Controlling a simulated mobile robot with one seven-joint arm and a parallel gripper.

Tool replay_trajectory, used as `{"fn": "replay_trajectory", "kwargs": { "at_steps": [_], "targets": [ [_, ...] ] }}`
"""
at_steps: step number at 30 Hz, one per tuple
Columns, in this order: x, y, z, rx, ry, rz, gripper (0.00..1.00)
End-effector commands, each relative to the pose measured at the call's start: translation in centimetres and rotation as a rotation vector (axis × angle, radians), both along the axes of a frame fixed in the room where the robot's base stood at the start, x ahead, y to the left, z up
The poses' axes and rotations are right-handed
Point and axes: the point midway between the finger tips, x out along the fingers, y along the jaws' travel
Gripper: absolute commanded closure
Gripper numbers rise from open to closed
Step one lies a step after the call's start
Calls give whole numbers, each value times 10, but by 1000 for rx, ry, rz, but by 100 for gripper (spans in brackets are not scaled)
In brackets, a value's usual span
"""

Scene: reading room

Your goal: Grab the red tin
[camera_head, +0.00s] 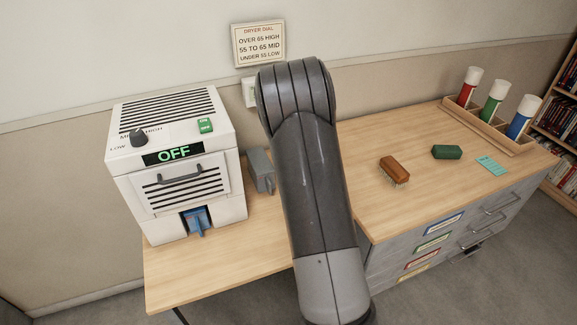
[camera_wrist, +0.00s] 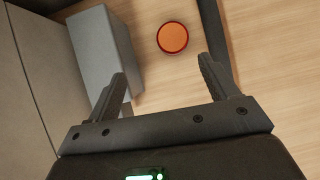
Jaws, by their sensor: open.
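A round orange-red tin (camera_wrist: 172,38), seen from above, lies on the wooden table top in the wrist view. My gripper (camera_wrist: 162,76) is open and empty. The tin shows beyond the fingertips, a little right of the middle between them, and nothing touches it.
A grey box (camera_wrist: 104,55) stands close left of the tin; it also shows in the head view (camera_head: 261,171), right of the white dryer (camera_head: 180,160).

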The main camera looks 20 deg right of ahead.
Motion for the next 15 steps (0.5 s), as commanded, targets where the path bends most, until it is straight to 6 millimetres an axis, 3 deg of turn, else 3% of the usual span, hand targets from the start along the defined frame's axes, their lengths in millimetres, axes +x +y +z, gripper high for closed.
{"fn": "replay_trajectory", "kwargs": {
  "at_steps": [2,6,15],
  "targets": [
    [5,-8,-17,24,1,-75,21],
    [11,-16,-29,48,-4,-147,21],
    [31,-22,-63,52,-4,-157,21]
  ]
}}
